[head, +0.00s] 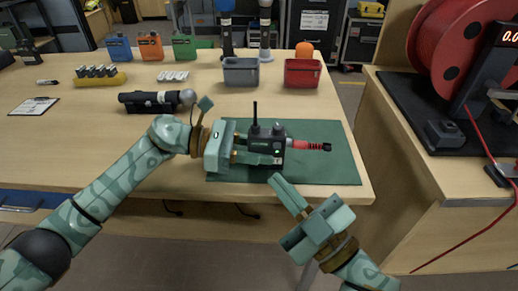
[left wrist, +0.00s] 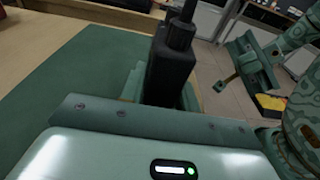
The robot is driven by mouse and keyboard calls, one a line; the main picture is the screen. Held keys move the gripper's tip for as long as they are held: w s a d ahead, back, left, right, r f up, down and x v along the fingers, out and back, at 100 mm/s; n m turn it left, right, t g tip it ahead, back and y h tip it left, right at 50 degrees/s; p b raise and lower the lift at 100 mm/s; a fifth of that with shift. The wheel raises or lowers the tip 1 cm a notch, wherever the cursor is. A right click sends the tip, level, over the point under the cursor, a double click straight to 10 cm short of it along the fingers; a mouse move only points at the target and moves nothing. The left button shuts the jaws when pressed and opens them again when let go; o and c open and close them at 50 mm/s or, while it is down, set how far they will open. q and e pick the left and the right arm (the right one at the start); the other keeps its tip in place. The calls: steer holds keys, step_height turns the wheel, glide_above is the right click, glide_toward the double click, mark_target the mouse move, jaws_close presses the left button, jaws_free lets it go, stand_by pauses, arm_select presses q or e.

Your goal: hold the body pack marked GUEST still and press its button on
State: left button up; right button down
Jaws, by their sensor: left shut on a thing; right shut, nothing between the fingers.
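A black body pack (head: 268,137) with an upright antenna is over the green mat (head: 335,168). My left gripper (head: 262,150) is shut on the pack from the left. In the left wrist view the pack (left wrist: 170,68) stands between the fingers, which hide its lower part. My right gripper (head: 285,190) is shut and empty, in front of the mat's near edge and apart from the pack. It also shows at the right of the left wrist view (left wrist: 248,62).
A red-and-black plug-like piece (head: 310,146) sticks out right of the pack. A black microphone (head: 155,101) lies left of the mat. Grey (head: 240,72) and red (head: 302,73) bins stand behind. A cable reel (head: 450,45) is on the right bench; a gap separates the benches.

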arm_select(q)
steer(key=o, duration=1.1)
